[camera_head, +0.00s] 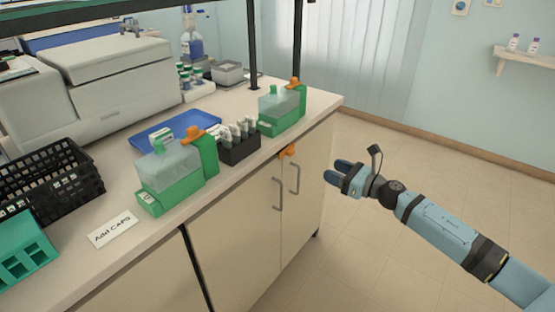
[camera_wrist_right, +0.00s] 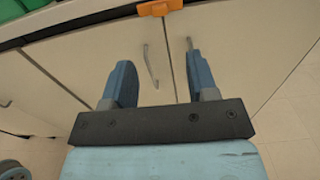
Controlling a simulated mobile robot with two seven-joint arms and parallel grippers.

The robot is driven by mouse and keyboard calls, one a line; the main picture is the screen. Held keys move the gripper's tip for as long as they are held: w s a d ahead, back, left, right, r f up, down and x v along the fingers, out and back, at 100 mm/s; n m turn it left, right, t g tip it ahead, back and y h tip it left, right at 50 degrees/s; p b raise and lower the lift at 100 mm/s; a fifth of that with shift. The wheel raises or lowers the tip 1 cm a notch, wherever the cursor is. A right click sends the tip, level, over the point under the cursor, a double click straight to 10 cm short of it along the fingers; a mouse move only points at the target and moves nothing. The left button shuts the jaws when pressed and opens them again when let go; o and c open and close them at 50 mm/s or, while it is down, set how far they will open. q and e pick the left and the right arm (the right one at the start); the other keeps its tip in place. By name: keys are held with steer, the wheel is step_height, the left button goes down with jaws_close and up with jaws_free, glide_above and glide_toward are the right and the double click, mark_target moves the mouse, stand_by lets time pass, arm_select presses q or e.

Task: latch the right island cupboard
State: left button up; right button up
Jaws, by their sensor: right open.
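The right island cupboard has two beige doors, a left door (camera_head: 240,222) and a right door (camera_head: 308,196), which look shut. Each has a grey bar handle, the left one (camera_head: 278,195) and the right one (camera_head: 295,179). An orange latch (camera_head: 288,151) sits at the top of the seam between the doors; it also shows at the top edge of the right wrist view (camera_wrist_right: 160,7). Whether it is fastened I cannot tell. My right gripper (camera_head: 333,171) is open and empty, apart from the doors and facing them. In the wrist view its right finger partly covers one handle. My left gripper is out of view.
The counter above holds green staining jars (camera_head: 172,170), a black tube rack (camera_head: 238,149), a blue tray (camera_head: 176,132) and black baskets (camera_head: 50,180). A second green jar with an orange part (camera_head: 280,108) stands near the counter's right end. The floor (camera_head: 400,160) right of the island is clear.

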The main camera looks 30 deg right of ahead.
mark_target(293, 153)
steer(key=x, duration=1.4)
steer(key=shift+s+r, duration=0.1)
steer(key=shift+r, duration=0.05)
steer(key=c, duration=0.9)
